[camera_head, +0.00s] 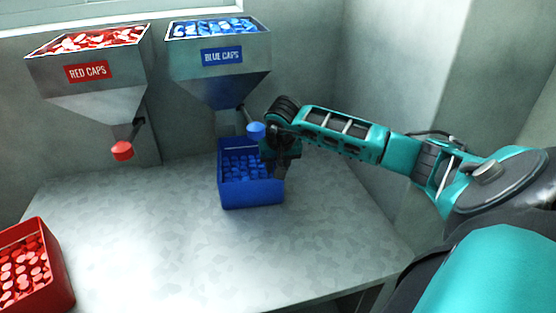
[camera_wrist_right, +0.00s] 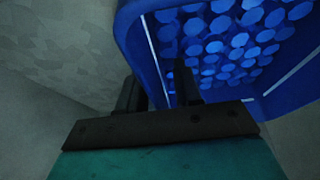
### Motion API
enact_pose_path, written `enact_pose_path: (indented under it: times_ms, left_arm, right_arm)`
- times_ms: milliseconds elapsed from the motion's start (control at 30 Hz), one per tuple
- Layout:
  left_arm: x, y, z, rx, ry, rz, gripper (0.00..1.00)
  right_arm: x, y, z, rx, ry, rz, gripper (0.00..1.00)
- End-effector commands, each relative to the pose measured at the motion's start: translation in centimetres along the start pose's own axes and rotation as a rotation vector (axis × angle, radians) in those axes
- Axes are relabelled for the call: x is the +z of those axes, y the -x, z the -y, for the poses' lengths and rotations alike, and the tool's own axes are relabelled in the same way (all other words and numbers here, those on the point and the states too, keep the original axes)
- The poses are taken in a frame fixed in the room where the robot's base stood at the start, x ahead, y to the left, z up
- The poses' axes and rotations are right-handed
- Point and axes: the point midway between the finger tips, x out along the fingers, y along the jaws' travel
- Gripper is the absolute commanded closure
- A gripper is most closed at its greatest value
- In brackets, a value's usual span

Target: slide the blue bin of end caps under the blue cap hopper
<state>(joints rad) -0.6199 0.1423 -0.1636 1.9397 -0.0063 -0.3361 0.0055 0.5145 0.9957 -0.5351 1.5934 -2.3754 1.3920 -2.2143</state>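The blue bin (camera_head: 252,196), full of blue end caps (camera_head: 245,166), stands upright on the metal table below the blue cap hopper (camera_head: 220,62). The hopper's blue knob (camera_head: 256,130) hangs near the bin's back right. My right gripper (camera_head: 282,165) is at the bin's right wall, pointing down. In the right wrist view, the fingers of my right gripper (camera_wrist_right: 160,92) straddle the blue bin's wall (camera_wrist_right: 137,40), one outside and one inside over the caps. The wall fills the narrow gap between them, so the gripper looks shut on it. My left gripper is not in view.
A red cap hopper (camera_head: 92,75) with a red knob (camera_head: 122,151) hangs at the left. A red bin of red caps (camera_head: 58,287) sits at the table's front left. The table (camera_head: 150,235) is clear between the bins and in front of the blue bin. Walls close the back and right.

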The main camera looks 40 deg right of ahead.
Motion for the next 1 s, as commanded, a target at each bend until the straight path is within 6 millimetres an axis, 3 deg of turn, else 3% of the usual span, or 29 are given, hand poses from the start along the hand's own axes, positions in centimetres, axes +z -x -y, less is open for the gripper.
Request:
enact_pose_path:
  times_ms: [167,533,1000]
  left_arm:
    - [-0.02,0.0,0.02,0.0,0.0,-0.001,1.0]
    - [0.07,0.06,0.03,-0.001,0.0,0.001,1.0]
    - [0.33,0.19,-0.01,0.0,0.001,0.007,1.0]
  right_arm:
    - [0.0,0.01,-0.01,0.0,0.0,0.0,0.66]
    - [-0.01,0.03,-0.01,0.0,0.0,0.0,1.0]
    - [-0.01,0.06,-0.04,0.001,-0.001,-0.001,1.0]
